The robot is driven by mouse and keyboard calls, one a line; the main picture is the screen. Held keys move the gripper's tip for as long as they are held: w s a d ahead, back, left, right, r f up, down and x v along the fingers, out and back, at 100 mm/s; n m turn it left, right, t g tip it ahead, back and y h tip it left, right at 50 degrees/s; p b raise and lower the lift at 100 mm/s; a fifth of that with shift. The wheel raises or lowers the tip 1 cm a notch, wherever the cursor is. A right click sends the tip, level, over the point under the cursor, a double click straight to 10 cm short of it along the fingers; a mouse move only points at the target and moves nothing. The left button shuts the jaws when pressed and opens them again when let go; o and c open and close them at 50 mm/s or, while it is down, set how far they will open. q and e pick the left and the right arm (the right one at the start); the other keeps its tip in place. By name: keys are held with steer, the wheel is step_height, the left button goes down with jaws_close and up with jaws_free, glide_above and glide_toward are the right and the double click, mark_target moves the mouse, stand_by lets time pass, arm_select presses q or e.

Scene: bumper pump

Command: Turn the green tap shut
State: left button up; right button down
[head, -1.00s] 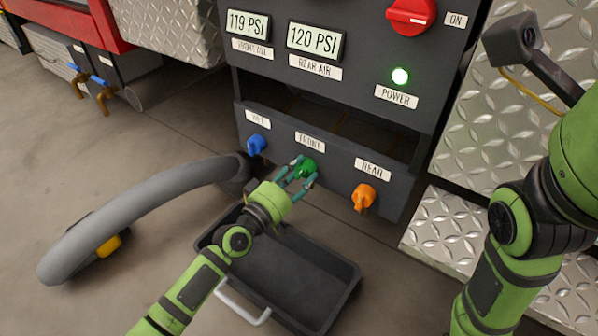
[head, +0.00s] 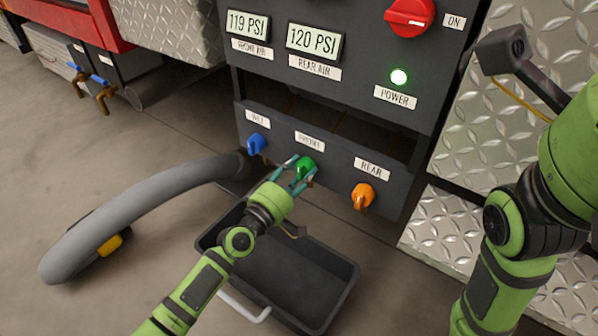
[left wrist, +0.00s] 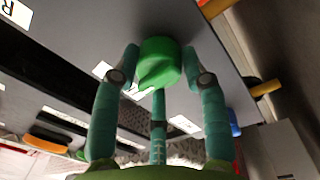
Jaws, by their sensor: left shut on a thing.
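The green tap (head: 306,165) sits on the lower dark panel under the FRONT label, between the blue tap (head: 256,144) and the orange tap (head: 363,196). My left gripper (head: 299,174) has its fingers around the green tap. In the left wrist view the green tap (left wrist: 158,63) sits between the teal fingers of the left gripper (left wrist: 160,72), which are shut on it. The tap's pointed ridge shows, but its exact angle is hard to read. My right arm is at the right edge of the head view; its gripper is not clearly in view.
A black tray (head: 340,270) with a white handle stands on the floor below the panel. A thick grey hose (head: 140,205) curves at the left. Above are pressure displays (head: 314,38), a lit green lamp (head: 399,77) and a red switch (head: 409,14).

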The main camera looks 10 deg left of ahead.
arm_select(q)
steer(key=shift+w+a+r, duration=0.15)
steer(key=shift+a+r, duration=0.1)
steer(key=o, duration=0.9)
steer(key=shift+o, duration=1.1)
steer(key=shift+f, duration=0.1)
steer(key=shift+d, duration=0.1)
steer(key=shift+f, duration=0.1)
steer(key=v, duration=1.2)
